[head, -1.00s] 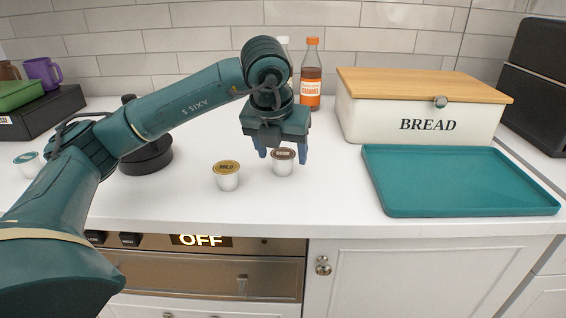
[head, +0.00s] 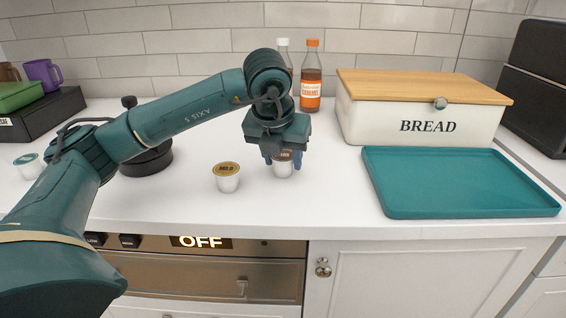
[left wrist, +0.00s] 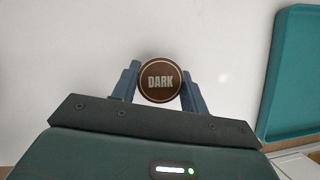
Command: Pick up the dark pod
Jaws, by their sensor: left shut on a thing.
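The dark pod (head: 283,168) is a small white cup with a brown lid, standing upright on the white counter. In the left wrist view its lid (left wrist: 161,81) reads "DARK". My left gripper (head: 283,160) points down over the pod, its blue fingers shut on the pod's two sides. The gripper hides part of the lid in the head view. In the left wrist view the fingers (left wrist: 160,88) flank the pod. My right gripper is not in view.
A pod with a gold lid (head: 227,177) stands close by on the left. A teal tray (head: 460,207) and a bread box (head: 420,122) are on the right. Syrup bottles (head: 311,78) stand behind the gripper. A teal-lidded pod (head: 27,164) is at the far left.

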